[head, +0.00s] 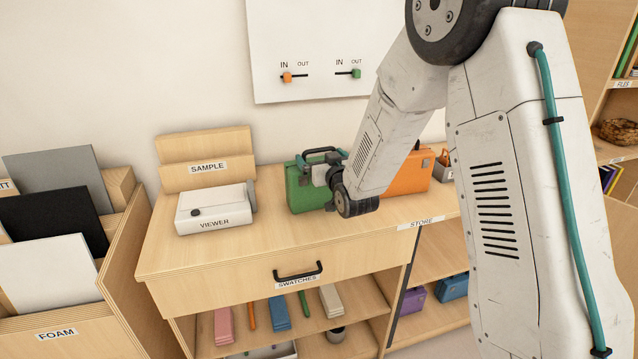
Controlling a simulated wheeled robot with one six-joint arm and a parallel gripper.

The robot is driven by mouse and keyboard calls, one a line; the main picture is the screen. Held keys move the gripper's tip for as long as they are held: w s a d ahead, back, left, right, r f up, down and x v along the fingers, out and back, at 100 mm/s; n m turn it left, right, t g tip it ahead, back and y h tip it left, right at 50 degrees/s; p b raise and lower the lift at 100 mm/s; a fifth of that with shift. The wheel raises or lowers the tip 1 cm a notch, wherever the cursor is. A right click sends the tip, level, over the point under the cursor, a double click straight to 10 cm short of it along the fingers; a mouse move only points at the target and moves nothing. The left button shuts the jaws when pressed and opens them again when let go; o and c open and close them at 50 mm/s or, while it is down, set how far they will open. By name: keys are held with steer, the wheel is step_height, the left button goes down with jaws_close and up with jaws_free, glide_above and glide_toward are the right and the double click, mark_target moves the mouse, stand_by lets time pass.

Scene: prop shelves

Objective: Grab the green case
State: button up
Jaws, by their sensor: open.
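The green case (299,191) stands upright on the wooden counter, with a dark handle on top. My gripper (318,172) is in front of the case's upper part, close to its handle, and hides some of its face. The jaws are open, but the fingertips are small and partly hidden by my wrist. I cannot tell whether they touch the case or surround the handle.
An orange case (408,176) stands to the right, partly behind my arm. A white viewer box (215,208) sits to the left, before a wooden SAMPLE holder (206,168). The counter front is clear. A drawer (290,262) and shelves lie below.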

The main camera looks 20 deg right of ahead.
steer(key=shift+w+a, duration=0.1)
steer(key=shift+w, duration=0.85)
steer(key=shift+c, duration=0.3)
steer(key=c, duration=1.5)
steer(key=shift+o, duration=0.2)
steer(key=shift+r, duration=0.1)
